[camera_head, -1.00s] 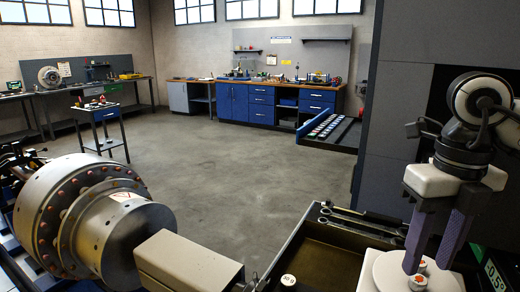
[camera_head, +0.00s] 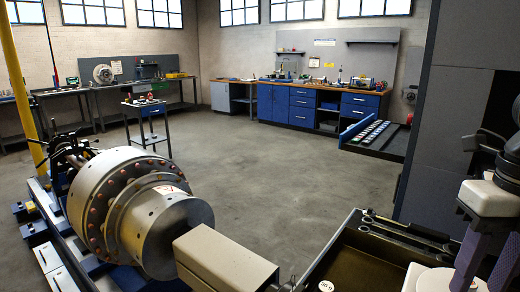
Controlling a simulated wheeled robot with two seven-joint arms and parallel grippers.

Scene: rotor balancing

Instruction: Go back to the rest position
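My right gripper (camera_head: 481,280) is at the lower right edge of the view, pointing down. Its two purple-grey fingers stand apart with a gap between them. A small white piece on the plate is partly cut off there. I see nothing clearly held. My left gripper is not in view. A large steel rotor (camera_head: 105,205) with a ring of reddish bolts lies at the left on its stand.
A beige box (camera_head: 225,262) is in front of the rotor. A dark tray (camera_head: 350,262) with wrenches (camera_head: 405,232) at its back edge is at the lower right. A dark grey cabinet (camera_head: 440,150) stands behind my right arm. The middle floor (camera_head: 270,175) is clear.

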